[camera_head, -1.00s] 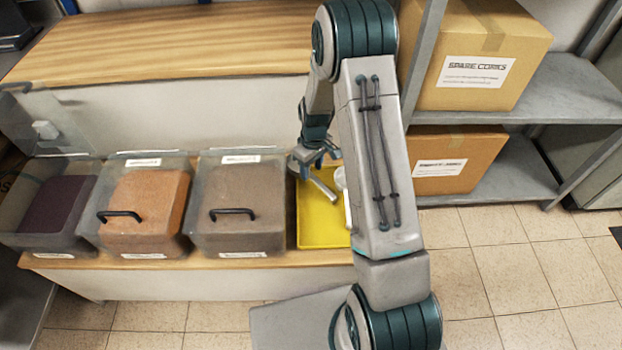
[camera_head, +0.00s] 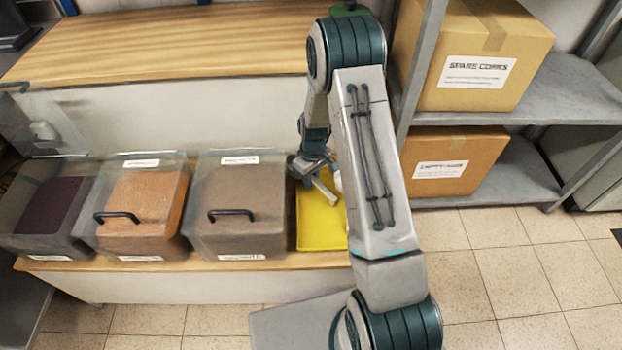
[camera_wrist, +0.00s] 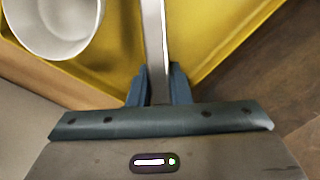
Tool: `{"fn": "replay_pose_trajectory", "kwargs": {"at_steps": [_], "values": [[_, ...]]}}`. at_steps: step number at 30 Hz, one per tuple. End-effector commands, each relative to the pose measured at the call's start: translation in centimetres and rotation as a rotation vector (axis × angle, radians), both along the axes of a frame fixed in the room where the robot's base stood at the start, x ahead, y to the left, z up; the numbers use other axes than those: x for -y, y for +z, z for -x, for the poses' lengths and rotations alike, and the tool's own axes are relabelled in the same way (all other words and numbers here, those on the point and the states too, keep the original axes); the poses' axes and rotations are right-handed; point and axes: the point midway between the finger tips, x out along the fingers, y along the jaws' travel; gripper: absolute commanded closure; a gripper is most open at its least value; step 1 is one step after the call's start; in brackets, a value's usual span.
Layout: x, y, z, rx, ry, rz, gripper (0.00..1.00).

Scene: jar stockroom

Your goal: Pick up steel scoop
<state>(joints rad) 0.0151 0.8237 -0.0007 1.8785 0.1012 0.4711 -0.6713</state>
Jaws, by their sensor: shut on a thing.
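The steel scoop shows in the wrist view as a long pale metal bar (camera_wrist: 154,40) running up from between my fingers. My gripper (camera_wrist: 158,88) is shut on it, one dark finger on each side. In the head view my gripper (camera_head: 312,168) is low over the yellow tray (camera_head: 318,232), and a pale bar of the scoop (camera_head: 325,190) slants down from it. Whether the scoop touches the tray I cannot tell. The scoop's far end is out of the wrist view.
A white cup (camera_wrist: 52,22) stands close by in the tray, left of the scoop in the wrist view. A lidded brown-filled bin (camera_head: 238,205) is left of the tray. Shelving with cardboard boxes (camera_head: 455,165) stands to the right.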

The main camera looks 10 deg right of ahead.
Motion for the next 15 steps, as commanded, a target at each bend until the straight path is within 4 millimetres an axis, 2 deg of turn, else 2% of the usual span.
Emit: {"fn": "replay_pose_trajectory", "kwargs": {"at_steps": [7, 12, 13, 15], "values": [[0.0, 1.3, -0.1, 0.001, 0.0, 0.0, 1.0], [0.0, 4.3, -0.1, 0.004, -0.001, 0.0, 1.0], [0.1, 4.8, 0.0, 0.004, -0.002, 0.0, 1.0], [0.9, 5.4, 1.6, -0.001, -0.005, 0.001, 1.0]]}}
